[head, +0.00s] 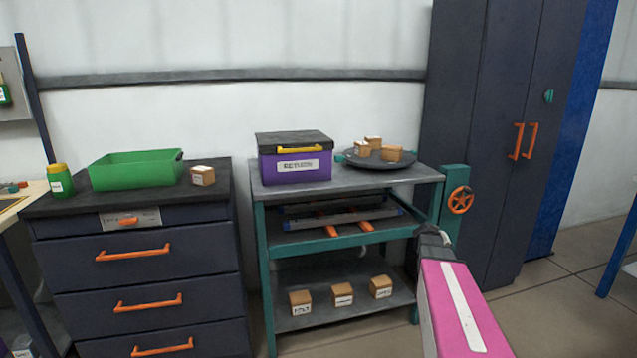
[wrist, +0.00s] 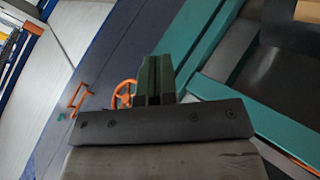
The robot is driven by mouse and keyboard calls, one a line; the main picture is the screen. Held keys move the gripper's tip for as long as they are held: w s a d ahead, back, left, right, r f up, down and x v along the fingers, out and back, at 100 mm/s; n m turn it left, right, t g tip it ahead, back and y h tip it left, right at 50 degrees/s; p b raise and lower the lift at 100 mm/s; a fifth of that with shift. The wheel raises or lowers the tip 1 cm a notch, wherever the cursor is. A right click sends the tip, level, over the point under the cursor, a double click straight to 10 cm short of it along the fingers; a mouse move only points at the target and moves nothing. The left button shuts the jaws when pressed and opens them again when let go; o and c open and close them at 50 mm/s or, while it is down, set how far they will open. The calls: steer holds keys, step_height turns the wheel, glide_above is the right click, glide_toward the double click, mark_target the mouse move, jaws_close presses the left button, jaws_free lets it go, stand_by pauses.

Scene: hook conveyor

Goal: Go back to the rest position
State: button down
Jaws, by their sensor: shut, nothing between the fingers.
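In the head view my arm, with a pink link, reaches in from the lower right. My gripper (head: 433,236) is at its far end, in front of the right side of the teal-framed shelf cart (head: 262,240). In the wrist view the two dark fingers of my gripper (wrist: 155,75) stand side by side, shut with nothing held. The orange handwheel (wrist: 124,92) shows just behind the fingers there. In the head view the handwheel (head: 461,200) sits on a teal post right of the cart.
A purple box (head: 294,165) and a dark round plate (head: 375,162) with several small boxes stand on the cart top. A green bin (head: 137,170) sits on the drawer cabinet (head: 140,245) at left. A tall dark cabinet (head: 490,100) stands behind. Open floor (head: 560,290) lies at right.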

steer(key=s+a+f+g+y, duration=0.2)
steer(key=s+a, duration=0.5)
steer(key=a, duration=0.2)
steer(key=s+a+f+g+y, duration=0.2)
steer(key=s+a+f+y, duration=0.1)
steer(key=s+a, duration=0.5)
steer(key=s+a+f+g+y, duration=0.1)
steer(key=s+a+f+y, duration=0.2)
steer(key=s+a, duration=0.5)
steer(key=a, duration=0.4)
steer(key=shift+s+a+f+g, duration=0.15)
steer(key=shift+a+f+g, duration=0.1)
steer(key=shift+g, duration=0.15)
